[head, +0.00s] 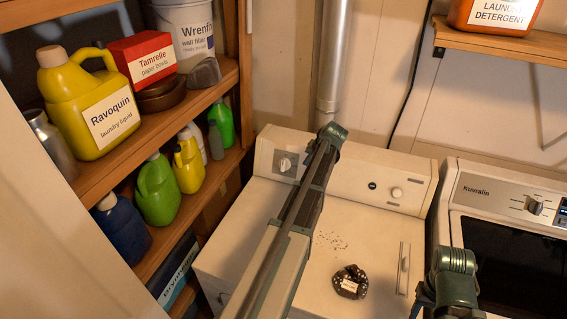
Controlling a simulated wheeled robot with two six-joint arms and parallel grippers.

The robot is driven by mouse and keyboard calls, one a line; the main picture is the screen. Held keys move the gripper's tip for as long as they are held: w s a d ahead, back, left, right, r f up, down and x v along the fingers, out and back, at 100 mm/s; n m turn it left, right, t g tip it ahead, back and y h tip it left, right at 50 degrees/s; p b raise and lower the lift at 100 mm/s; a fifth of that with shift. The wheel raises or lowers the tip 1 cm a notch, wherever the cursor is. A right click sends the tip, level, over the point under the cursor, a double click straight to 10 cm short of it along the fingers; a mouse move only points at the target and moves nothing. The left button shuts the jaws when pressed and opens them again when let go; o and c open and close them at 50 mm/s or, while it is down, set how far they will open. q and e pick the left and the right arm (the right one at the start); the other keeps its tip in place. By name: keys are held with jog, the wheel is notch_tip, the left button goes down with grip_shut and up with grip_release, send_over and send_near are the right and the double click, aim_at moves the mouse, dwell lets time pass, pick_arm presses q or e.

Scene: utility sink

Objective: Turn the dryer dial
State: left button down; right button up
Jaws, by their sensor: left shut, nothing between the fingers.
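The white machine (341,220) with a vent pipe behind it looks like the dryer. Its rear panel has a round dial (286,164) at the left and a round knob (397,192) at the right. My left arm (310,195) crosses over its top between them, and its far green joint overlaps the panel in the picture. My left gripper is shut and empty. Its fingers are hard to make out against the arm, so I cannot tell whether they touch anything. Of my right arm only a green joint shows at the lower right; its gripper is out of view.
A dark round item (350,283) and scattered specks lie on the white top. A Kuvralin machine (500,188) with its own dial (535,207) stands at right. Shelves (225,78) of bottles line the left. A vent pipe (334,60) rises behind. A detergent shelf (500,42) hangs upper right.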

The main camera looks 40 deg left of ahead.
aim_at(284, 165)
pick_arm(q)
jog(key=b+x, duration=0.8)
jog(key=x, duration=0.2)
jog(key=shift+b, duration=0.3)
pick_arm(e)
notch_tip(284, 165, down, 9)
jog(key=shift+r, duration=0.2)
pick_arm(q)
jog(key=a, duration=0.2)
jog(key=shift+s+a, duration=0.6)
jog(key=shift+a, duration=0.35)
pick_arm(e)
jog(key=shift+r, duration=0.1)
